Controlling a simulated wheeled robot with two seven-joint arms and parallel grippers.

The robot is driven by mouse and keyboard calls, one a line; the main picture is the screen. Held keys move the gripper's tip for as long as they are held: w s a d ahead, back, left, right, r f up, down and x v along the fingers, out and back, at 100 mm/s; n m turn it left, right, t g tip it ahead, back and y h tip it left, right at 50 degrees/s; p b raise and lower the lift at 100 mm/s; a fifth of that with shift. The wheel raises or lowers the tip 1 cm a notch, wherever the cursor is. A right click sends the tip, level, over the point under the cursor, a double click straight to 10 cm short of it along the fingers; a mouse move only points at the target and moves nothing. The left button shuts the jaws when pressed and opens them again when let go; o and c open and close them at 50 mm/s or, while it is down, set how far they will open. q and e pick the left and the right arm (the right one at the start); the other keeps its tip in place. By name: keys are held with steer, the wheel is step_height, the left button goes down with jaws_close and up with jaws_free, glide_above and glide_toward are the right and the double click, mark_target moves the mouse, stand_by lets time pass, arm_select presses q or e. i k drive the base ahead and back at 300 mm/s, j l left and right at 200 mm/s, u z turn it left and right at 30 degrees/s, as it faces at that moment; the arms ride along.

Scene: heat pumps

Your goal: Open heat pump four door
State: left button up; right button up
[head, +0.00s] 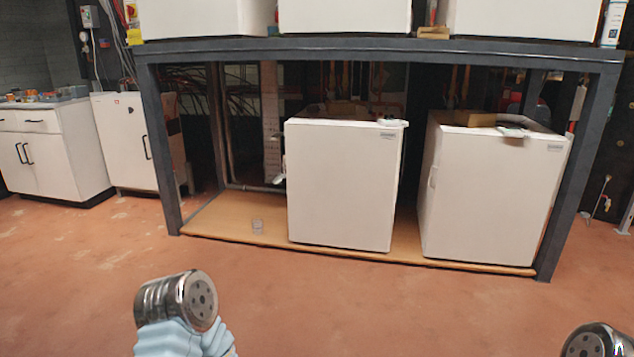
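White box-shaped heat pumps stand in a dark metal rack. On the lower shelf are a middle unit (342,185) and a right unit (490,195). Both show closed fronts with a small label at the top right. The right unit has what looks like a slim handle on its left edge. Three more units sit on the upper level, cut off by the top of the picture: left (200,15), middle (345,15) and right (525,18). I cannot read which unit is number four. Only links of my arms show at the bottom; neither gripper is in view.
The dark rack frame (380,49) has posts at both sides. White cabinets (55,150) stand at the left. The reddish floor (400,300) before the rack is clear.

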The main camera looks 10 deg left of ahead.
mark_target(342, 181)
steer(key=i+j, duration=0.1)
steer(key=i, duration=0.45)
steer(key=i+j, duration=0.1)
steer(key=i, duration=0.45)
